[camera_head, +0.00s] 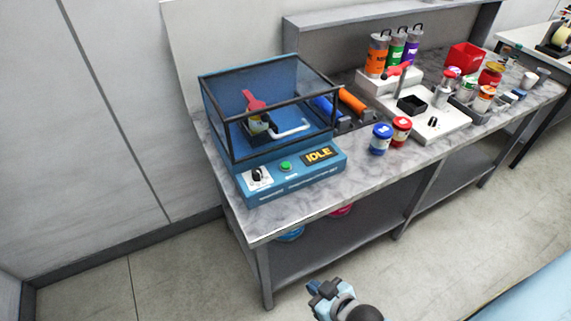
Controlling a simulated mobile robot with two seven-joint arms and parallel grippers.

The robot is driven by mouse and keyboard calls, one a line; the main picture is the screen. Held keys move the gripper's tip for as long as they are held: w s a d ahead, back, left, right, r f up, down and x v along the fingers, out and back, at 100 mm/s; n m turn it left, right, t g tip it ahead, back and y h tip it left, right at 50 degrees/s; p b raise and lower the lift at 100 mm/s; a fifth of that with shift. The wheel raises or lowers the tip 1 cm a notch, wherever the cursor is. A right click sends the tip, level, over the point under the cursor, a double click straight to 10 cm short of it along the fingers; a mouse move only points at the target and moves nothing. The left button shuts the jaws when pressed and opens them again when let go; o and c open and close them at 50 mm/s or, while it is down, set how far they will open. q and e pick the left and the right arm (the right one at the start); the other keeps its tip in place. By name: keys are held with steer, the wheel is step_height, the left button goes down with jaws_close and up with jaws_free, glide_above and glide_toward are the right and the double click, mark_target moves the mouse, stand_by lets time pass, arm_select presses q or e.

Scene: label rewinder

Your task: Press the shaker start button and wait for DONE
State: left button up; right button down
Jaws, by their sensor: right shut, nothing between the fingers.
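The blue shaker (228,184) stands at the left end of the bench under a dark-framed clear cover. Its front panel has a green button (285,166), a black knob (257,175) on a white plate at left, and a display (318,155) reading IDLE at right. Inside the cover is a container with a red part (252,102), next to a pale bent bar. My right gripper (315,288) is shut and empty at the bottom of the view, in front of the bench and well apart from the button. My left gripper is not in view.
The grey marbled bench (300,205) has a lower shelf. A blue jar (380,139) and a red jar (401,131) stand right of the shaker. Further right are a white dispensing stand (450,122), several coloured canisters and a red bin (465,57). The floor before the bench is clear.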

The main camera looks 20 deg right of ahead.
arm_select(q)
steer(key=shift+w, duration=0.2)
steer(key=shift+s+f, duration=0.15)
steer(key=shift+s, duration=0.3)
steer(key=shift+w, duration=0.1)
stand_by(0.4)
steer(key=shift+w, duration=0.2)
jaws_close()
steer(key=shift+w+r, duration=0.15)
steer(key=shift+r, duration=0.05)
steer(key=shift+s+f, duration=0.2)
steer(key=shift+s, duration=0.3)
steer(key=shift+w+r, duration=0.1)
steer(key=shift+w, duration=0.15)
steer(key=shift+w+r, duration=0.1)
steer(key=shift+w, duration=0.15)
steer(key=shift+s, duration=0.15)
